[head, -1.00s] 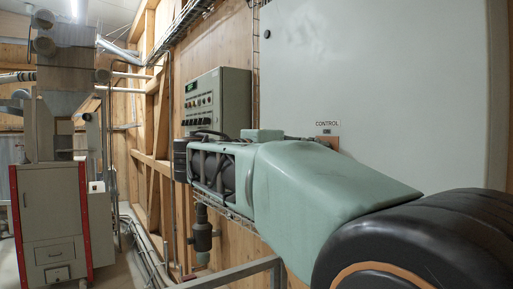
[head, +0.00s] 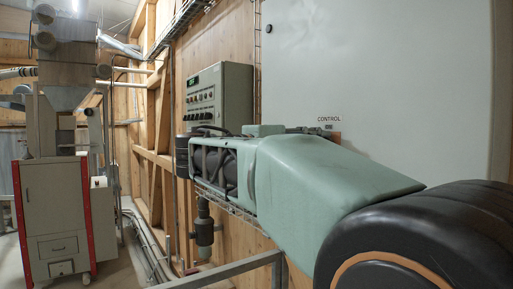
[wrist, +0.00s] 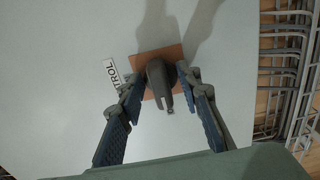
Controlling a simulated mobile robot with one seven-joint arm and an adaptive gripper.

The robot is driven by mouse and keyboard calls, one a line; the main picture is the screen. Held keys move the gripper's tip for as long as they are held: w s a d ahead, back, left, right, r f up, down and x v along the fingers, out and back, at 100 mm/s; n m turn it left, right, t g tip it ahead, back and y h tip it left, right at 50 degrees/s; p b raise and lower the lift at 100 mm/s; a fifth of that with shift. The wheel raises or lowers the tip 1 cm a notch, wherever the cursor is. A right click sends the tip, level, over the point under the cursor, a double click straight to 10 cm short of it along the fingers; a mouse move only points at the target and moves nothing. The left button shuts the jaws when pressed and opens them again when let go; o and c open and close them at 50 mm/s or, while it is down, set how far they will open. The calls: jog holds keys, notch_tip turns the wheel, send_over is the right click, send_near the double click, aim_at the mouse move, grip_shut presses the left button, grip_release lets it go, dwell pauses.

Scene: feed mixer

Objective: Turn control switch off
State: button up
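The control switch is a dark grey knob (wrist: 159,78) on a square orange-brown plate (wrist: 170,58), fixed to a pale grey cabinet door. In the wrist view, my gripper (wrist: 158,77) is open, with one finger on each side of the knob. The left finger looks apart from the knob. The right fingertip is very near it, and I cannot tell if they touch. A white label (wrist: 111,72), partly covered by the left finger, is beside the plate. In the head view, the CONTROL label (head: 328,119) shows, but my arm hides the knob and most of the plate.
The large grey cabinet (head: 400,75) fills the right of the head view. A panel with several buttons (head: 218,95) hangs on the wooden wall to its left. A metal rail (head: 235,270) runs low in front. A red-edged machine (head: 55,215) stands at the far left.

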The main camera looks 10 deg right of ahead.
jog(key=v, duration=1.2)
